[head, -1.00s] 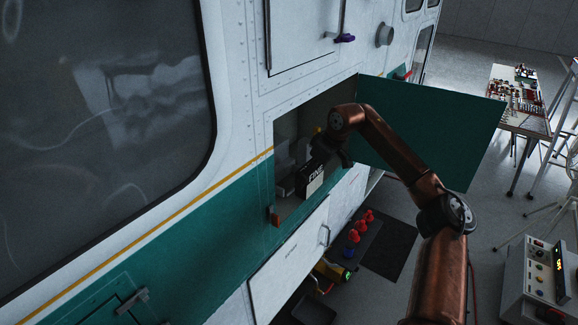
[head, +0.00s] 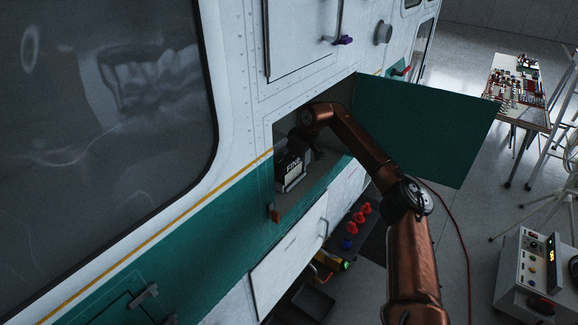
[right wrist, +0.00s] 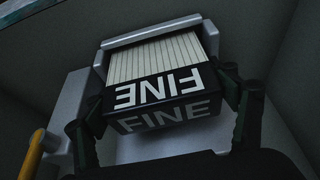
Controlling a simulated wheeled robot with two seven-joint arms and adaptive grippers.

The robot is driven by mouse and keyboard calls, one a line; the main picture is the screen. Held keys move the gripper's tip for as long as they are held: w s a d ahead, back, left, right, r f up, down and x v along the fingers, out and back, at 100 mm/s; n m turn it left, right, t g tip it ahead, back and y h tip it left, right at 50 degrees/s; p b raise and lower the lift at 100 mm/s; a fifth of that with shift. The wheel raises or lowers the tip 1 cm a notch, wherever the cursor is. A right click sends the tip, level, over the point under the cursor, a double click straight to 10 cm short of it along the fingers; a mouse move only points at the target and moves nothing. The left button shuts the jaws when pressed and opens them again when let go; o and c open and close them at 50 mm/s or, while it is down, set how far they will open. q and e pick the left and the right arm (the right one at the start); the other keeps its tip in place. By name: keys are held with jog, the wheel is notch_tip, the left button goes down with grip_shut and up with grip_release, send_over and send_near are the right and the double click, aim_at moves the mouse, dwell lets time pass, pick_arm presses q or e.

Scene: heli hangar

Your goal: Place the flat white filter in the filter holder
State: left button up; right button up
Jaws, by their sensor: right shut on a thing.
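The filter (head: 291,167) is a block with white pleats and a black end lettered "FINE". It is inside the open bay in the aircraft's side, in my right gripper (head: 306,143). In the right wrist view, the fingers of the right gripper (right wrist: 162,92) are closed on both sides of the filter (right wrist: 158,62). A light grey frame, apparently the filter holder (right wrist: 122,42), shows around the filter's far end. I cannot tell whether the filter is fully seated in it. My left gripper is out of view.
A green door (head: 425,130) stands open at the bay's right. A yellow handle (right wrist: 34,155) is left of the filter. Below are red knobs (head: 360,213); a cluttered table (head: 518,90) stands back right.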

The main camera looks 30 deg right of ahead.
jog(key=o, duration=1.5)
jog(key=shift+a+f, duration=0.1)
jog(key=shift+c, duration=0.2)
jog(key=shift+r, duration=0.2)
jog(key=shift+r+b, duration=0.2)
jog(key=shift+b, duration=0.25)
jog(key=s+d+b, duration=0.5)
jog(key=s, duration=0.6)
jog(key=shift+s+r, duration=0.25)
jog(key=shift+a, duration=0.1)
